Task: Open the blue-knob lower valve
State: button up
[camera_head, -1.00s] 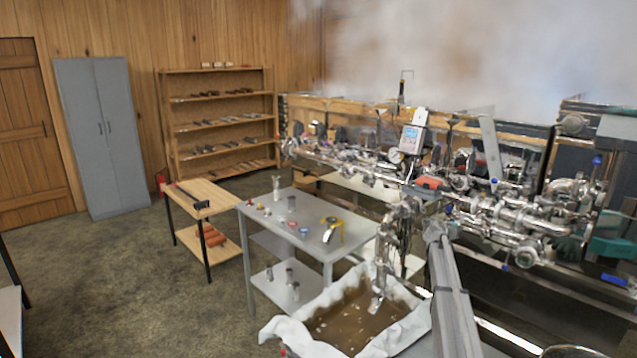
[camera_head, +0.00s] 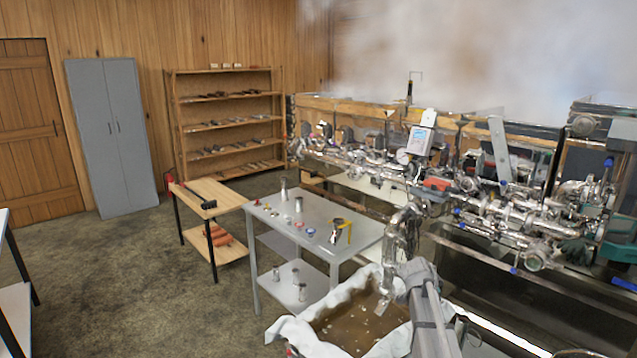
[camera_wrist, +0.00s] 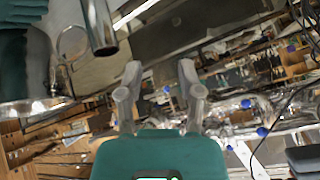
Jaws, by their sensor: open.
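Several blue knobs sit on the steel pipework of the evaporator. In the head view one blue knob (camera_head: 513,270) is low at the front, another (camera_head: 456,211) is near the middle, and another (camera_head: 608,162) is at the upper right. I cannot tell for sure which belongs to the lower valve. In the wrist view, blue knobs (camera_wrist: 262,132) show beside shiny pipes, to the right of my gripper (camera_wrist: 159,75). My gripper is open, with nothing between its fingers, and apart from the knobs. In the head view my arm rises at the lower right; its fingers are not clear there.
A cloth-lined pan (camera_head: 283,328) of brown liquid stands below the outlet pipe (camera_head: 402,235), close to my arm. A grey table (camera_head: 270,225) with small parts and a wooden bench (camera_head: 222,190) stand left. The floor (camera_head: 110,270) there is clear.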

jog(key=s+a+f+n+g+y, duration=0.2)
jog(key=s+a+n, duration=0.6)
jog(key=s, duration=0.5)
jog(key=s+a+f+n+g+y, duration=0.2)
jog(key=s+a+n, duration=0.5)
jog(key=s+a, duration=0.4)
jog(key=s+f+y, duration=0.1)
jog(key=s+y, duration=0.1)
jog(key=s, duration=0.1)
jog(key=shift+s+a+n+g+y, duration=0.2)
jog(key=shift+a+n+g+y, duration=0.05)
jog(key=shift+n+g+y, duration=0.15)
